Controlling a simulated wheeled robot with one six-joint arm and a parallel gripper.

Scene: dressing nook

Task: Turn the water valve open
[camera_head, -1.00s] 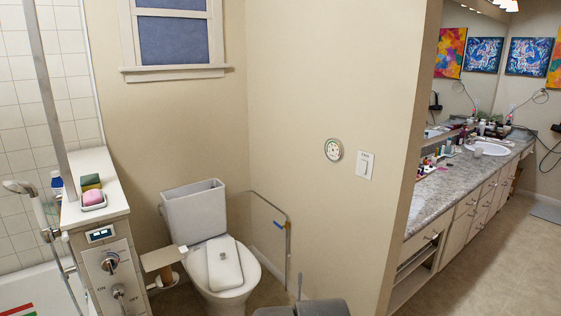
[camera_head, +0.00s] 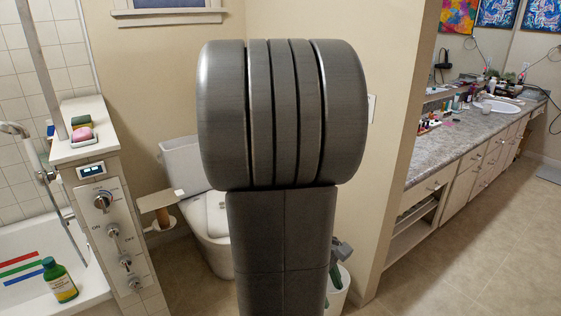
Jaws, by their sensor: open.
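The water valve controls sit on a pale panel (camera_head: 97,222) at the end of the half wall by the bathtub, at left. The panel carries a large round top knob (camera_head: 102,203) and smaller knobs below it, one (camera_head: 113,231) between the words ON and OFF, then another (camera_head: 126,262) and a lowest one (camera_head: 136,284). I cannot tell which is the water valve, or its setting. My large grey arm link fills the middle of the view, clear of the panel. I do not make out my gripper.
A toilet (camera_head: 183,165) stands partly behind my arm. A paper holder shelf (camera_head: 157,200) juts out right of the panel. A green bottle (camera_head: 60,281) stands by the tub (camera_head: 32,239). A white bin (camera_head: 338,293) is right of my arm. The floor at right is clear.

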